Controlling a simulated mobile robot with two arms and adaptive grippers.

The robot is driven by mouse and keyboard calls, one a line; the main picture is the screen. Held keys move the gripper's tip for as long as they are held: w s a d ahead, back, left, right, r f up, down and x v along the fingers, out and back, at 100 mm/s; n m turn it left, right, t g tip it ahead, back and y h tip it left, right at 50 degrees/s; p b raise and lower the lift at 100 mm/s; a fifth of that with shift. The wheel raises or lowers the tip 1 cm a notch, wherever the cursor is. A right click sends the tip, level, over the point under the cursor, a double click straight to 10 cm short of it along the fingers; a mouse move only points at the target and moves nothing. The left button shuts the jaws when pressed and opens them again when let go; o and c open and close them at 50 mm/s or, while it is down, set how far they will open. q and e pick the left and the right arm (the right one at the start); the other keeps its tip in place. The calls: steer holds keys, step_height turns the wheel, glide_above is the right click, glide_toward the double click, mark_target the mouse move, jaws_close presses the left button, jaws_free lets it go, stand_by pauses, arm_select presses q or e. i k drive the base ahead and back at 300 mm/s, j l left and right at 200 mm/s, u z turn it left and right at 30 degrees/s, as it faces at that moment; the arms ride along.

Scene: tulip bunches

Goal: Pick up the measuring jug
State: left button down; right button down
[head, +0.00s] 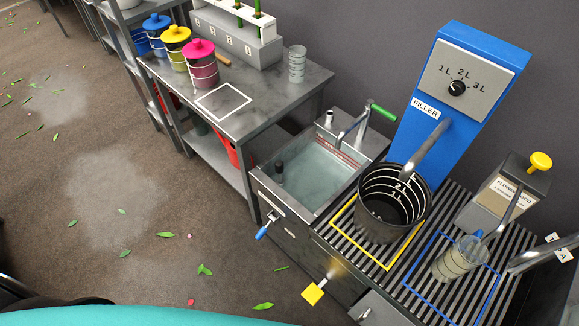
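A clear, marked cylinder that looks like the measuring jug (460,258) stands upright inside a blue outlined square on the slatted drain rack at the lower right. A thin spout from the flower food dispenser (497,195) reaches down close to it. A similar clear ringed vessel (297,64) stands at the back right corner of the grey table. I cannot tell for certain which one the task names. Neither of my grippers shows in the head view, and nothing is seen touching either vessel.
A dark bucket (392,205) stands in the yellow outline under the blue filler (450,90). A water-filled sink (315,170) lies left of it. Lidded buckets (200,65) stand on the grey table (275,95). The floor left is open, with scattered leaves.

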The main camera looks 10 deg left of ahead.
mark_target(468, 253)
steer(key=z, duration=1.45)
